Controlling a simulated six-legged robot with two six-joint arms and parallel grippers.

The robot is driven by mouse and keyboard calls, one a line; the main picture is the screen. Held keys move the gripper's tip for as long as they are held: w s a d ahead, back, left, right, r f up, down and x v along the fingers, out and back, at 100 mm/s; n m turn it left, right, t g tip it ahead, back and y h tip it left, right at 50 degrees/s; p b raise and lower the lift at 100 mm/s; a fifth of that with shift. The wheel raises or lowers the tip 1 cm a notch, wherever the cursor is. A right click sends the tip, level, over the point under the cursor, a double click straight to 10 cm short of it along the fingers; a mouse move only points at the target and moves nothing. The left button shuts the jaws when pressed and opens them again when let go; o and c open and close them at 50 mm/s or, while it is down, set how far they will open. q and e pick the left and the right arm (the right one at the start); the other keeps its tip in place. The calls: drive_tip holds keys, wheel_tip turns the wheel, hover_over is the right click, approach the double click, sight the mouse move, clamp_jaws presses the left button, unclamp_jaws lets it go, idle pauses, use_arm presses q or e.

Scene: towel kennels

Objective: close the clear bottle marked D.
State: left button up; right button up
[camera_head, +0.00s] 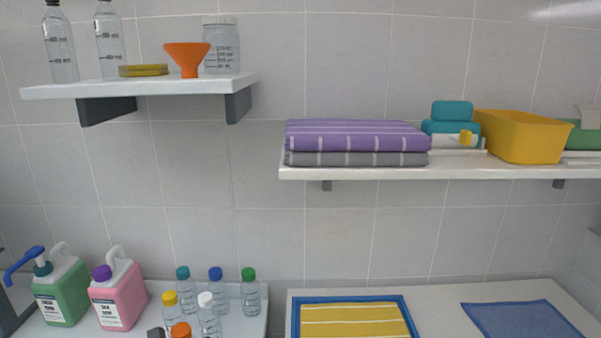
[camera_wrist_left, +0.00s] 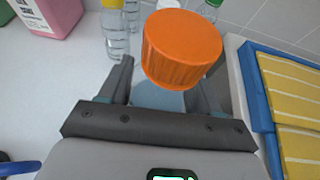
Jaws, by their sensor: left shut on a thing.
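An orange cap (camera_wrist_left: 182,50) shows large in the left wrist view, at the top of a clear bottle (camera_wrist_left: 157,97) partly seen between my fingers. The same orange cap shows at the bottom edge of the head view (camera_head: 181,330). My left gripper (camera_wrist_left: 165,88) is shut on this bottle, below the cap. Whether the cap is seated tight cannot be told. No letter D is legible on any bottle, so I cannot tell which one is marked D. My right gripper is not in view.
Close by stand clear bottles with yellow (camera_head: 170,298), white (camera_head: 206,300), teal (camera_head: 183,273), blue (camera_head: 216,274) and green (camera_head: 249,274) caps. Green (camera_head: 62,293) and pink (camera_head: 119,296) jugs stand left. A blue-edged tray (camera_head: 353,299) with a yellow striped towel lies right.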

use_arm(q)
drive_tip(key=shift+m+h, duration=0.5)
drive_tip(key=d, duration=0.1)
drive_tip(key=s+d+f, duration=0.1)
drive_tip(key=s+d, duration=0.1)
drive_tip(key=d, duration=0.1)
drive_tip(key=shift+s+f, duration=0.15)
drive_tip(key=shift+f, duration=0.1)
drive_tip(key=shift+a, duration=0.1)
drive_tip(key=s+d+r, duration=0.1)
drive_tip(key=d+r, duration=0.1)
drive_tip(key=d, duration=0.7)
drive_tip(key=s+d+r, duration=0.2)
drive_tip(key=d+r, duration=0.1)
drive_tip(key=d, duration=0.7)
drive_tip(key=shift+s+d, duration=0.2)
drive_tip(key=shift+d, duration=0.05)
